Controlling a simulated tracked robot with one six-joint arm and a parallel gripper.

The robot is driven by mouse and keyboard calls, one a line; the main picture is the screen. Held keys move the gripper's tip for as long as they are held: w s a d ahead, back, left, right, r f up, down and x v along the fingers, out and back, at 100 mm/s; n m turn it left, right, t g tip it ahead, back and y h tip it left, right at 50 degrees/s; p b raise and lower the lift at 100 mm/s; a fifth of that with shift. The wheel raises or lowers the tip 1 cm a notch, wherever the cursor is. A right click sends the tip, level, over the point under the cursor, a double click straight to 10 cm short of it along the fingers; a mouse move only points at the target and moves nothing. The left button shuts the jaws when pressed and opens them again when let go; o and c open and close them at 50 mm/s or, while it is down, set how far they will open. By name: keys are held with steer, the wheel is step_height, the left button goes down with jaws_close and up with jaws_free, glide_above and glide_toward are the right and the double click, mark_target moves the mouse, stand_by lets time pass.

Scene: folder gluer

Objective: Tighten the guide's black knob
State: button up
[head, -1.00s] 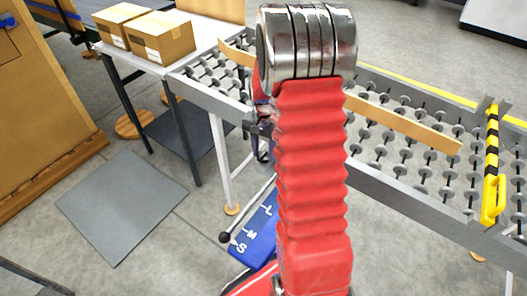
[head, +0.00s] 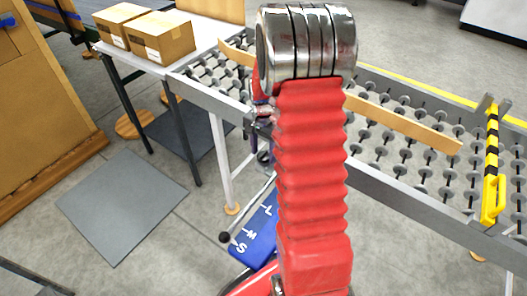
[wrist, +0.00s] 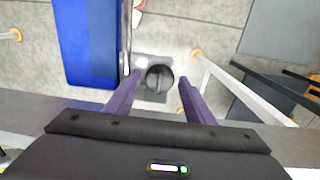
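The black knob (wrist: 160,77) is round with a ridge across its top. It sits on a grey plate in the middle of the wrist view. My gripper (wrist: 159,80) is open, with one purple finger on each side of the knob and a visible gap on both sides. In the head view my red arm hides most of the gripper and I cannot make out the knob. The guide, a long wooden bar (head: 408,127), lies across the roller conveyor and passes behind my arm.
The conveyor's metal side rail (head: 405,195) runs beside my arm. A yellow-and-black striped bar (head: 491,165) stands at right. A blue panel with letters (head: 257,228) is low in the middle. Cardboard boxes (head: 163,38) stand on a table at upper left.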

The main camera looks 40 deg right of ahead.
mark_target(263, 153)
steer(key=shift+o, duration=0.6)
steer(key=shift+r, duration=0.15)
steer(key=shift+r, duration=0.3)
step_height(263, 153, up, 13)
steer(key=shift+f+n, duration=0.1)
steer(key=shift+n, duration=0.2)
